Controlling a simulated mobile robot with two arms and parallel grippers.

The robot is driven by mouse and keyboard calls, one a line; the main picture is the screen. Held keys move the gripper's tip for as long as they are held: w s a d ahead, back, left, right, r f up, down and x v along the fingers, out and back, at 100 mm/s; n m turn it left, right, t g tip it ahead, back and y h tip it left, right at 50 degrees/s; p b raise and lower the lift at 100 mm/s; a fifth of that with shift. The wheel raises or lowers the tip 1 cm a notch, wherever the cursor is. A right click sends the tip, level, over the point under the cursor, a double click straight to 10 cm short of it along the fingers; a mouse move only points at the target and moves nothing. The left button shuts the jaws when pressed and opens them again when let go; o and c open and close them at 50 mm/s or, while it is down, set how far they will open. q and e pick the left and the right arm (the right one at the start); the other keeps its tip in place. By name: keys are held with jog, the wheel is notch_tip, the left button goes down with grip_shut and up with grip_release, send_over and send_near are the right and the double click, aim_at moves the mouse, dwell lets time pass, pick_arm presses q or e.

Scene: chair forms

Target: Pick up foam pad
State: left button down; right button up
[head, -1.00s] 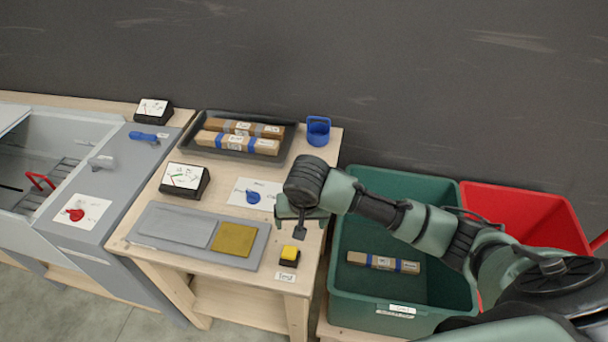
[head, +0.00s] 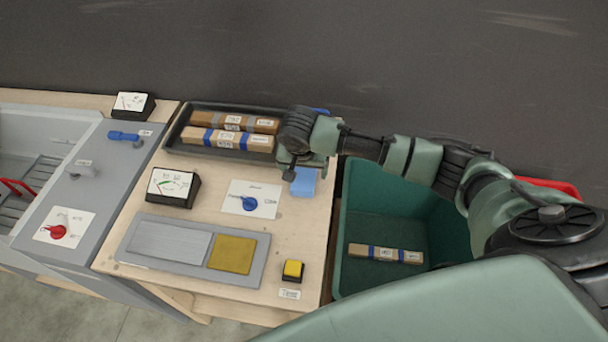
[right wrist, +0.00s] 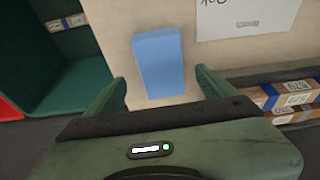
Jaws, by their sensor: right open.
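The foam pad looks to be the light blue block (head: 304,181) on the wooden bench top, near its right side. In the right wrist view the blue block (right wrist: 158,60) lies between and just beyond the fingertips. My right gripper (head: 299,162) is over the bench at the block's far end and hides part of it in the head view. In the right wrist view the right gripper (right wrist: 160,77) is open, with a finger on each side and nothing held. I cannot tell its height above the block. My left gripper is not in view.
A black tray (head: 176,143) with brown bars stands at the back. A meter box (head: 173,188), a blue-knob card (head: 265,196), a grey plate (head: 139,254) and a yellow button (head: 293,269) share the bench. A green bin (head: 345,225) stands right of it.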

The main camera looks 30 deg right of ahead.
aim_at(304, 175)
jog(key=x, duration=0.2)
jog(key=shift+w+f+p, duration=0.1)
jog(key=shift+f+p, duration=0.2)
jog(key=shift+f, duration=0.05)
jog(key=shift+w+d+f, duration=0.15)
jog(key=shift+w+f, duration=0.05)
jog(key=shift+f, duration=0.4)
jog(key=c, duration=1.4)
jog(key=shift+c, duration=0.2)
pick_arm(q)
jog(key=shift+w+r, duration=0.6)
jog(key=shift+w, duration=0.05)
pick_arm(e)
jog(key=shift+r, duration=0.1)
jog(key=shift+r, duration=0.1)
